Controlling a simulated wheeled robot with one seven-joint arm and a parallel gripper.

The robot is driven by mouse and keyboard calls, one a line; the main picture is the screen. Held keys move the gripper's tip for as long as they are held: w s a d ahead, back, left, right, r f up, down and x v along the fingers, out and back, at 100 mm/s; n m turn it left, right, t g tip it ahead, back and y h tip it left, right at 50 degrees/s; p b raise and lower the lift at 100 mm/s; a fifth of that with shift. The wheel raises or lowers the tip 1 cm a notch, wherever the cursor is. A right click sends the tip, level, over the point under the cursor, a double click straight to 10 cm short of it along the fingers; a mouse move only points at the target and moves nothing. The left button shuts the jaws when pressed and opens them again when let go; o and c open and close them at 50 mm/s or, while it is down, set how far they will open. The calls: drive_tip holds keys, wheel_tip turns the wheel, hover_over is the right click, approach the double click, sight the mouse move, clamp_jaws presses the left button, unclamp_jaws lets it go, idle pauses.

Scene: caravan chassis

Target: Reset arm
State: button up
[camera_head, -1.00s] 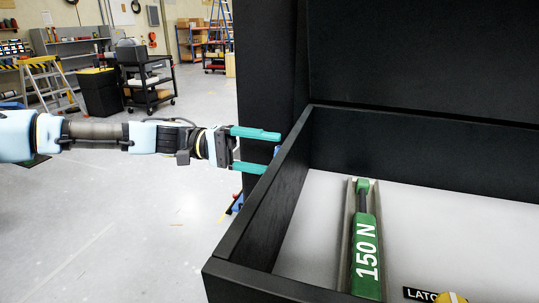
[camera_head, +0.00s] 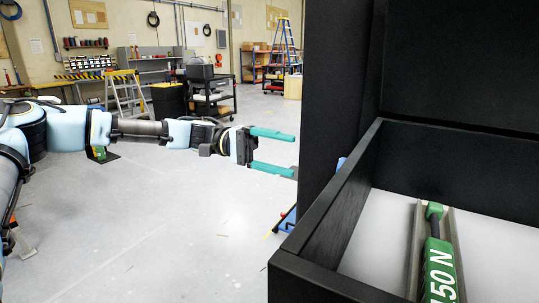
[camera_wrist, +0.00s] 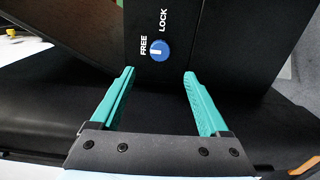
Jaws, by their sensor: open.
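My gripper (camera_head: 285,152) is open and empty, with two teal fingers apart. In the head view my arm reaches out level from the left, and the fingertips are just left of the black box's side wall, not visibly touching it. In the wrist view my gripper (camera_wrist: 158,80) points at a black panel (camera_wrist: 200,25) with a blue round knob (camera_wrist: 158,50) and the words FREE and LOCK. The knob's white mark is beside FREE. The knob lies beyond the gap between the fingertips.
The open black box (camera_head: 350,195) fills the right side. A green bar marked with white print, its end cut off (camera_head: 438,265), lies in a channel on its pale floor. A tall black panel (camera_head: 330,90) stands behind. Open grey floor (camera_head: 180,220) lies left, with ladders and carts far back.

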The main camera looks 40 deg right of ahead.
drive_tip(key=a+f+n+t+y, duration=0.1)
drive_tip(key=a+f+n+t, duration=0.3)
drive_tip(key=f, duration=0.6)
drive_tip(key=w+a+f+n+t+y, duration=0.2)
drive_tip(key=w+a+f+t, duration=0.35)
drive_tip(key=a+f, duration=0.4)
drive_tip(key=w+a+r+n+t, duration=0.2)
drive_tip(key=a+t, duration=0.1)
drive_tip(key=a, duration=0.7)
drive_tip(key=w+a+r+n+t+y, duration=0.1)
drive_tip(key=w+a+r+n+t, duration=0.1)
drive_tip(key=a, duration=0.9)
drive_tip(key=w+a+r+n+t+y, duration=0.1)
drive_tip(key=w+a+r+n+t, duration=0.2)
drive_tip(key=a, duration=0.7)
drive_tip(key=shift+w+a+t, duration=0.15)
drive_tip(key=shift+w+t, duration=0.1)
drive_tip(key=shift+t, duration=0.4)
drive_tip(key=shift+r, duration=0.1)
drive_tip(key=shift+c, duration=0.4)
